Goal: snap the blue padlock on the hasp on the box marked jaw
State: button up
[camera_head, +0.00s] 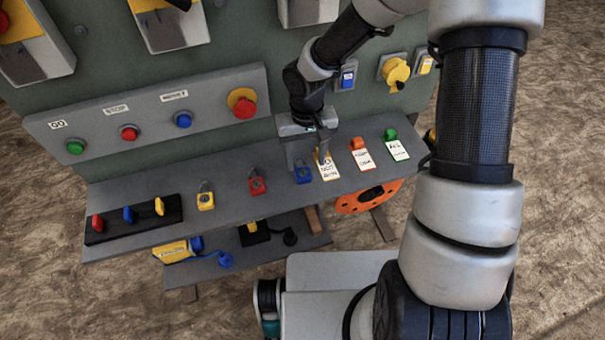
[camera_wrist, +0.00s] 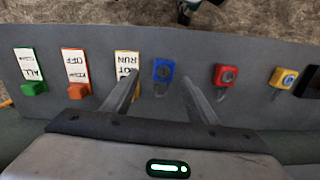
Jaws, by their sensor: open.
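The blue padlock (camera_head: 303,174) lies on the grey shelf (camera_head: 230,202), between a red padlock (camera_head: 257,184) and a white tag (camera_head: 328,171). My gripper (camera_head: 306,160) is open just above it. In the wrist view, the blue padlock (camera_wrist: 163,70) shows between the two spread finger ends, with its shackle towards my palm. I cannot tell whether either finger touches it. Grey boxes (camera_head: 170,30) are on the green panel at the top, cut off by the picture edge. No jaw marking or hasp can be made out.
A yellow padlock (camera_head: 205,201) and a black rack (camera_head: 133,221) with coloured pieces are on the shelf's left. Tags with orange (camera_head: 361,155) and green (camera_head: 397,146) ends lie on its right. A button panel (camera_head: 150,115) rises behind the shelf.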

aim_at(303, 173)
jog(key=f, duration=0.3)
jog(key=f+b, duration=0.1)
jog(key=f, duration=0.1)
jog(key=shift+a+f, duration=0.15)
jog(key=shift+a, duration=0.25)
jog(key=c, duration=1.2)
